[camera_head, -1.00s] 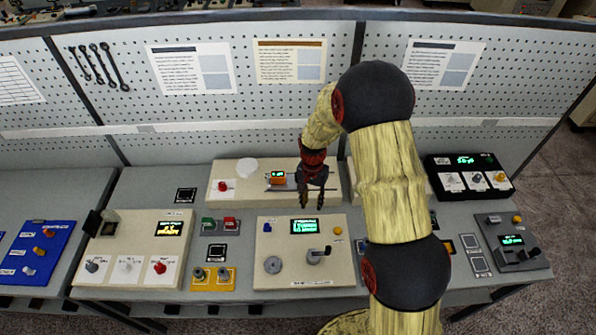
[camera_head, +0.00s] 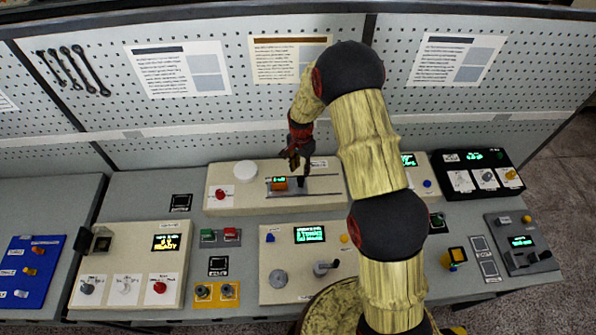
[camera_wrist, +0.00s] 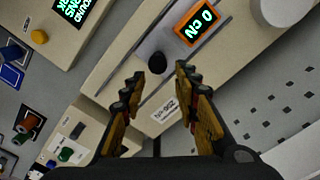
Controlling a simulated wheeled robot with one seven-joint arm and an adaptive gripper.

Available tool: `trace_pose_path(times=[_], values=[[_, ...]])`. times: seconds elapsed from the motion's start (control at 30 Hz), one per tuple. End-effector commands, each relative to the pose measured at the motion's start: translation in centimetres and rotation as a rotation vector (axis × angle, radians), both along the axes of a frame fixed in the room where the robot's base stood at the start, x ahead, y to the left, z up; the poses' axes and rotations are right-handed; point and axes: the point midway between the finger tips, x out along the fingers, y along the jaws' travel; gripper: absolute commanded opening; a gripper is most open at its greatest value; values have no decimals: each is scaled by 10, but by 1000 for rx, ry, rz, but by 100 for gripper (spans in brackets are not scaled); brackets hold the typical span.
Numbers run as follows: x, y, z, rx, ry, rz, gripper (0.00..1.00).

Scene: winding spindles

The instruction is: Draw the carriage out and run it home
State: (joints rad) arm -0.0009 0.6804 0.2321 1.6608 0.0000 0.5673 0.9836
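The carriage unit is a beige box (camera_head: 235,200) at the back of the bench, with a grey rail plate (camera_head: 325,186). My gripper (camera_head: 295,163) is above and behind the knob. In the wrist view my gripper (camera_wrist: 162,82) is open and empty, its fingers pointing towards the knob, which appears just beyond the fingertips, apart from them.
A white round cap (camera_head: 245,171) and a red button (camera_head: 221,193) are left on the same box. A beige console with a green screen (camera_head: 309,234) and a crank (camera_head: 326,267) stands in front. A pegboard wall (camera_head: 215,110) rises close behind the bench.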

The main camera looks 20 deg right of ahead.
Motion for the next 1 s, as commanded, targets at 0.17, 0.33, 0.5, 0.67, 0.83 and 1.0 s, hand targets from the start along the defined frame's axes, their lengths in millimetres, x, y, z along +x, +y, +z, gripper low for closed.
trace_pose_path(times=[0.17,0.33,0.5,0.67,0.83,1.0], values=[[-2,0,-20,0,5,0,31],[-1,0,-46,0,4,0,31],[-1,0,-65,0,2,1,31],[-1,0,-74,0,1,1,31],[-1,0,-76,0,0,1,31],[-1,0,-75,0,0,1,28]])
